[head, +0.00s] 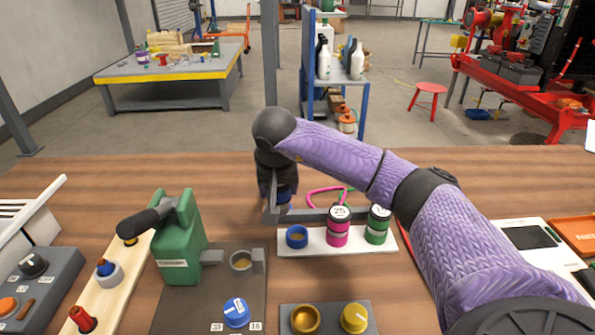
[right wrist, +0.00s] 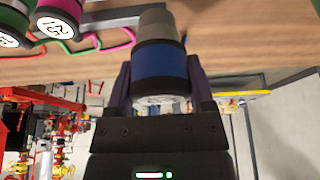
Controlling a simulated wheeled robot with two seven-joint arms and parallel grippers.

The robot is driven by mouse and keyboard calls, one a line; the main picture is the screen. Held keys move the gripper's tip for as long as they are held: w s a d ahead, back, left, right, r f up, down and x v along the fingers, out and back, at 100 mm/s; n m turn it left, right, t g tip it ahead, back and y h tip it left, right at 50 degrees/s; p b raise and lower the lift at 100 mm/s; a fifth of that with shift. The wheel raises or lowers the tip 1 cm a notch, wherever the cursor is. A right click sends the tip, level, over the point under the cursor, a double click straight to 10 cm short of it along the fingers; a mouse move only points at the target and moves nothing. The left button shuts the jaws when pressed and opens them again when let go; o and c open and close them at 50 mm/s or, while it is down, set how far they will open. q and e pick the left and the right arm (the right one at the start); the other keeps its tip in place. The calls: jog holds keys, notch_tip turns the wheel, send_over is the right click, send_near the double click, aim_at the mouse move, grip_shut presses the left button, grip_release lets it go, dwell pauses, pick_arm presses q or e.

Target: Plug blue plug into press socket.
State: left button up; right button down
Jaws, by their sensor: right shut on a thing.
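My right gripper (head: 278,205) is shut on the blue plug (right wrist: 162,68), a cylinder with a blue band and a grey end. In the head view the gripper points down just behind the white rack, and the plug is mostly hidden by the fingers. The plug is clear of the rack's blue ring holder (head: 297,237), which is empty. A green unit (head: 180,245) with a black handle stands to the left. A grey ring socket (head: 241,263) at its right side looks open and empty; I cannot tell for sure that it is the press socket. My left gripper is not in view.
A pink plug (head: 337,228) and a green plug (head: 377,225) with cords stand in the white rack (head: 318,250). The wooden table (head: 110,190) is bare behind the green unit.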

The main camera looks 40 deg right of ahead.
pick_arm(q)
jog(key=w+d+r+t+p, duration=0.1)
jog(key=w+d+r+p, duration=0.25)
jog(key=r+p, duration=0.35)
pick_arm(e)
jog(key=a+n+t+y, duration=0.1)
jog(key=a+n+y, duration=0.1)
jog(key=a+n, duration=0.6)
jog(key=shift+m+y, duration=0.3)
jog(key=shift+m, duration=0.5)
jog(key=f+b, duration=0.1)
jog(key=f, duration=0.1)
jog(key=a+f+b, duration=0.1)
jog(key=f+b, duration=0.1)
jog(key=a+f+b, duration=0.1)
jog(key=f+b, duration=0.1)
jog(key=shift+w+f, duration=0.1)
jog(key=shift+w, duration=0.2)
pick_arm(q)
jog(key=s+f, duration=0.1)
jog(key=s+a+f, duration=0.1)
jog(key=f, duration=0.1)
pick_arm(e)
jog(key=shift+r, duration=0.25)
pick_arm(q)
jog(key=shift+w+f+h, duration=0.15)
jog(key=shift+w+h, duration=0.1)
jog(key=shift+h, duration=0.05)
